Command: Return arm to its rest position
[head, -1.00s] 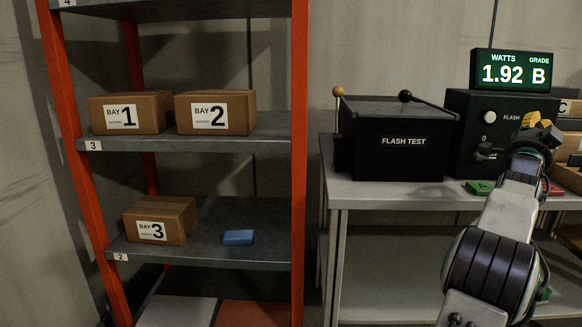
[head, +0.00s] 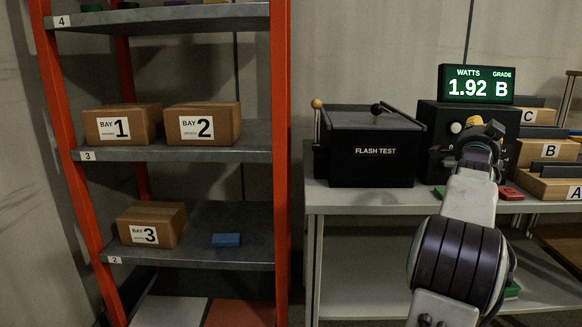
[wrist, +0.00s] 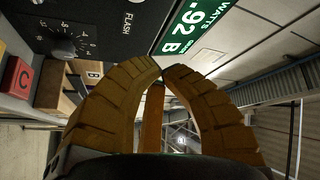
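My arm rises at the right of the head view, its upper links folded up in front of the bench. My gripper (head: 480,128) is in front of the flash control box and hides part of its face. In the wrist view its two yellow ribbed fingers (wrist: 162,76) curve together and appear to meet at the tips, with nothing clearly held between them. The control box panel (wrist: 85,25) with its knob and FLASH label is at the upper left of that view. The lit display (head: 476,84) reads 1.92 watts, grade B.
The black flash test box (head: 372,165) stands on the bench (head: 350,197) left of my arm. Bins A, B (head: 545,152) and C are to the right. A red block (head: 510,193) lies beside my arm. The orange-post shelf (head: 282,150) holds bay boxes and a blue block (head: 226,240).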

